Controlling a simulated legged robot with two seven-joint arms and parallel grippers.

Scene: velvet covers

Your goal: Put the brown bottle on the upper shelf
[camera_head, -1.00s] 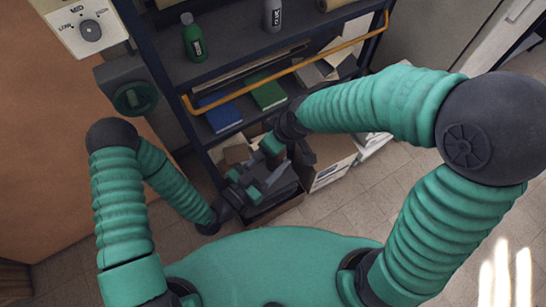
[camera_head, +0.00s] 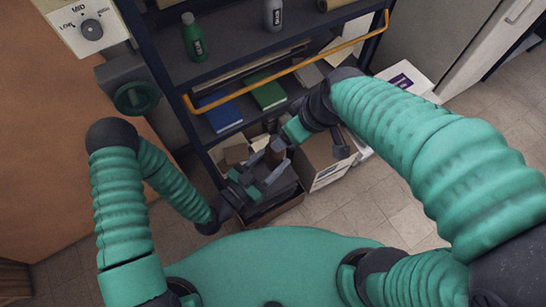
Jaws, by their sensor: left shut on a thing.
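The brown bottle (camera_head: 276,149) stands out as a small dark brown cylinder low in front of the shelf unit. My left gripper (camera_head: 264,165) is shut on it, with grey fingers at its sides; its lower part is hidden. My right gripper (camera_head: 318,140) is just right of and above the bottle, its fingers spread apart and empty, partly hidden by its own wrist. The upper shelf (camera_head: 235,50) is the dark board at the top of the view, above and beyond both grippers.
A green bottle (camera_head: 193,38) and a grey bottle (camera_head: 272,14) stand on the upper shelf, with bare board between them. An orange rail (camera_head: 290,72) runs across the shelf front. Below are blue (camera_head: 222,115) and green books (camera_head: 268,92). Cardboard boxes (camera_head: 325,168) stand on the floor.

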